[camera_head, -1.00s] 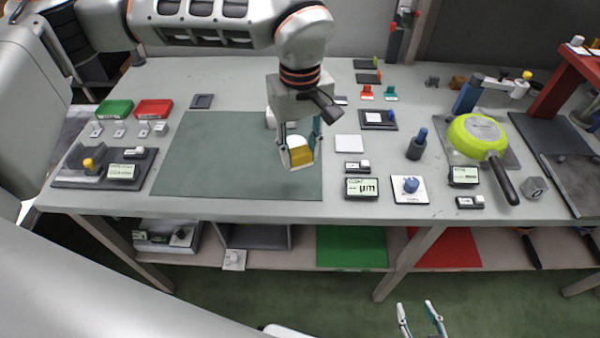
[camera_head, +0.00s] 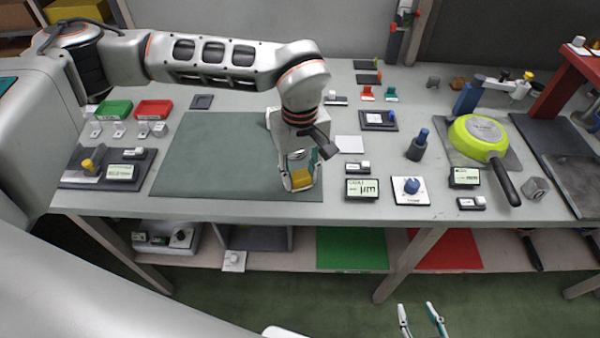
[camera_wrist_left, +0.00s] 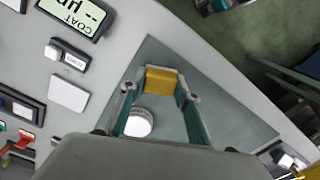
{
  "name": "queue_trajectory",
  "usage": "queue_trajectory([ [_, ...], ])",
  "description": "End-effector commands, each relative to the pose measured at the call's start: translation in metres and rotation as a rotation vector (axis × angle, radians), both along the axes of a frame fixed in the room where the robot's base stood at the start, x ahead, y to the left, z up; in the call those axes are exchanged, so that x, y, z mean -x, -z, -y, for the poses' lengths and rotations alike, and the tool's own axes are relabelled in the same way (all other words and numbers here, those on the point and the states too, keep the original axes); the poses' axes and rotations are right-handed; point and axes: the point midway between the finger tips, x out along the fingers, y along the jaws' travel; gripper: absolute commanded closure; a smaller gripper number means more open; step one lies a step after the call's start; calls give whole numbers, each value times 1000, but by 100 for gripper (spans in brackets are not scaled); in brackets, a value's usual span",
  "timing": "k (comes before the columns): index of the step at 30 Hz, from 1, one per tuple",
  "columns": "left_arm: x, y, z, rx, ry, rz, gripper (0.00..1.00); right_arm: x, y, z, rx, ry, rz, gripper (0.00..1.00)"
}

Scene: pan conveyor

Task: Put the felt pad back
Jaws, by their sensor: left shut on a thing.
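My left gripper (camera_head: 299,180) is shut on a yellow block (camera_head: 301,179), low over the green-grey mat (camera_head: 225,150) near its front right corner. I cannot tell whether the block touches the mat. The left wrist view shows the same block (camera_wrist_left: 160,82) between the fingertips. A white round thing with small print (camera_wrist_left: 139,122) shows between the fingers there. I cannot tell for sure whether the yellow block is the felt pad. A flat white square (camera_head: 349,145) lies right of the mat. My right gripper (camera_head: 422,320) is open and empty, low in front of the bench.
A coat gauge (camera_head: 362,189) and a white plate with a blue knob (camera_head: 411,190) stand right of the mat. Further right is a green pan (camera_head: 478,138). Green (camera_head: 114,109) and red (camera_head: 154,109) trays lie at the back left. Most of the mat is clear.

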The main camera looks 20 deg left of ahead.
Motion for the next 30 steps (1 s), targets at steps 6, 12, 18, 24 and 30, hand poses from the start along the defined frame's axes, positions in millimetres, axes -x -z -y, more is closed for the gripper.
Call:
queue_trajectory([
  [6, 0, 1, 0, -1, 0, -1, 52, 0, 0, 0, 0, 0, 0, 60],
  [12, 0, 1, 0, -1, 0, -1, 52, 0, 0, 0, 1, 0, 1, 60],
  [18, -1, -12, 0, 0, 0, 2, 52, -1, -2, 0, 0, 1, 2, 60],
  [24, -2, -51, 0, -1, -1, 6, 52, -1, -4, 0, -3, 1, 4, 60],
  [30, -1, -91, 0, 0, -1, 4, 52, -1, -5, -1, -5, 1, 4, 60],
])
